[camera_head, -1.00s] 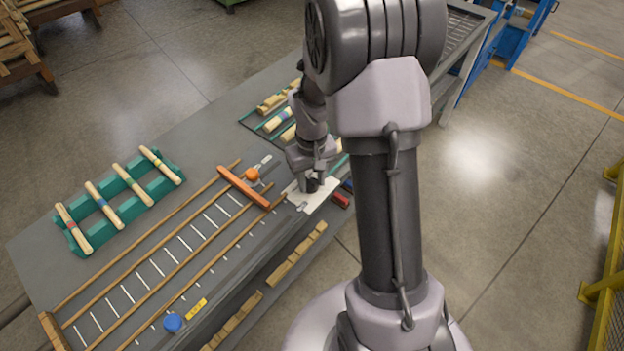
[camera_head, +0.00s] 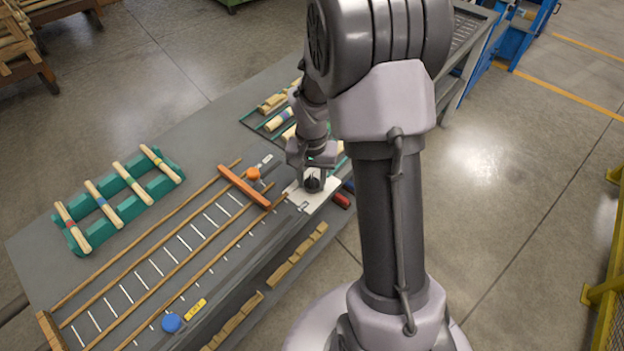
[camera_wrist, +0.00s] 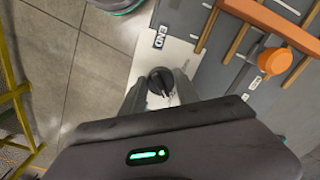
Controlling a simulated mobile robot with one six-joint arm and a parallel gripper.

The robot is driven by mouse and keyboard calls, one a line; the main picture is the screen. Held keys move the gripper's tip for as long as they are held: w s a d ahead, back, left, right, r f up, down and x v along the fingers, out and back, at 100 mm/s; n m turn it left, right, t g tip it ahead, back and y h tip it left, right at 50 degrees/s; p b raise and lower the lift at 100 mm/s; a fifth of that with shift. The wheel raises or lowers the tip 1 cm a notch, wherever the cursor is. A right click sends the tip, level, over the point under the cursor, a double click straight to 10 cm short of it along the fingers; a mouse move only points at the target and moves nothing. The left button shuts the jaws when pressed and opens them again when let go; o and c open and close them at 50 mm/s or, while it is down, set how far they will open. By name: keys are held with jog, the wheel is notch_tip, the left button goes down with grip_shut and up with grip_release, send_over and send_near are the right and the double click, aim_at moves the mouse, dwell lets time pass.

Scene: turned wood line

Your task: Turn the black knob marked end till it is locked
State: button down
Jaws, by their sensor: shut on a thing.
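The black knob (camera_wrist: 160,80) sits on a white plate (camera_wrist: 151,62) with a small END label (camera_wrist: 160,37). In the head view the knob (camera_head: 313,184) shows at the right end of the bench, on the pale plate (camera_head: 322,198). My gripper (camera_wrist: 160,86) is shut on the knob, with one finger on each side of it. It also shows in the head view (camera_head: 311,178), coming down from above. The wrist view does not show clearly whether the knob is locked.
An orange bar (camera_head: 243,187) and an orange knob (camera_head: 253,174) lie left of the plate. Wooden rails run along the bench. A green rack (camera_head: 160,188) holds several turned sticks.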

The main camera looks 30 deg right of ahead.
aim_at(312, 181)
dwell(0.4)
jog(key=c, duration=0.9)
grip_release()
notch_tip(312, 181, up, 17)
jog(key=p, duration=0.7)
jog(key=shift+r, duration=0.2)
jog(key=s+a+r+n+t+y+b, duration=0.1)
jog(key=s+a+r+t, duration=0.2)
jog(key=s+a, duration=0.5)
jog(key=s+a+r+n+t+y+b, duration=0.1)
jog(key=s+a+r+n+t+b, duration=0.1)
jog(key=s+a+r, duration=0.4)
jog(key=s+a, duration=0.1)
jog(key=s, duration=0.2)
jog(key=shift+s+a+r+t, duration=0.15)
jog(key=shift+a+t, duration=0.25)
